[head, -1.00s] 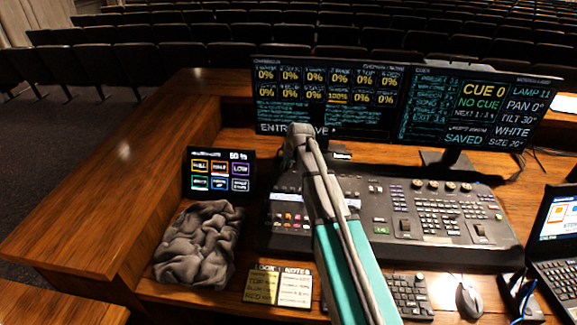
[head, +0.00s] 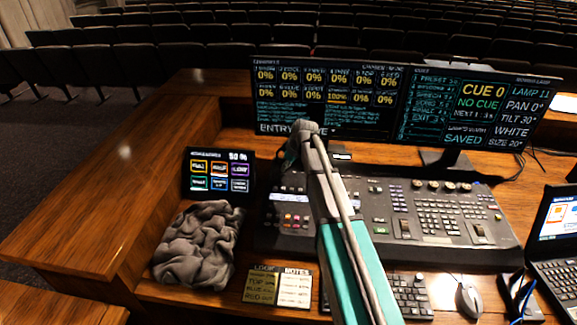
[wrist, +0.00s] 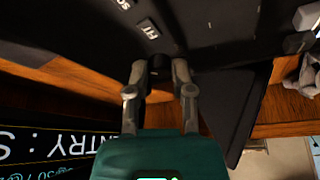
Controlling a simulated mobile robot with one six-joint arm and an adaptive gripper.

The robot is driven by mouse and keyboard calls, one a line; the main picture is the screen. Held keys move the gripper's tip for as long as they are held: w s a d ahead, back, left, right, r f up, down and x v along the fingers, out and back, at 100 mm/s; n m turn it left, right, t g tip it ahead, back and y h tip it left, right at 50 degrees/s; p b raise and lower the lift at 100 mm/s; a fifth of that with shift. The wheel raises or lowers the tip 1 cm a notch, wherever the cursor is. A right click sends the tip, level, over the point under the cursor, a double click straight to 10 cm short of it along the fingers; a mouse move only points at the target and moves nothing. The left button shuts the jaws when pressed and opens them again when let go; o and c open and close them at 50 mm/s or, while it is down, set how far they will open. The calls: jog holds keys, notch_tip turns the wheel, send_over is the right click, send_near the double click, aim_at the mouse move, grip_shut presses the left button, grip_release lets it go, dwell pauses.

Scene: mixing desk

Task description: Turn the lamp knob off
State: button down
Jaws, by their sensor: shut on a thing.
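In the wrist view, my gripper (wrist: 160,72) points at the dark console panel, with its two grey fingers on either side of a small dark knob (wrist: 158,60). The fingers are shut on it, and they hide much of it. I cannot read a label that marks it as the lamp knob. In the head view, my arm reaches over the lighting console (head: 430,225) and bends down at its upper left; the fingers and the knob are hidden there. The right monitor (head: 478,110) reads "LAMP 11".
The left monitor (head: 325,105) stands close behind my arm. A notes card (head: 278,286), keyboard (head: 412,296), mouse (head: 468,299) and laptop (head: 558,232) are in front and right.

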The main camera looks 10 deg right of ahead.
jog(key=shift+c, duration=2.4)
grip_release()
jog(key=shift+a, duration=0.1)
jog(key=shift+s, duration=0.1)
jog(key=s+r+m+g+h+p, duration=0.1)
jog(key=s+r+m+p, duration=0.2)
jog(key=s, duration=0.6)
jog(key=s+r+m+g+h+p, duration=0.1)
jog(key=s+r+m+p, duration=0.2)
jog(key=s+r+p, duration=0.5)
jog(key=s+r+m+g+h+p, duration=0.1)
jog(key=s+r+m+p, duration=0.2)
jog(key=s, duration=0.9)
notch_tip(320, 180, up, 4)
jog(key=p, duration=0.5)
jog(key=shift+d+f, duration=0.2)
jog(key=shift+f, duration=0.05)
jog(key=shift+c, duration=0.6)
jog(key=shift+d, duration=0.1)
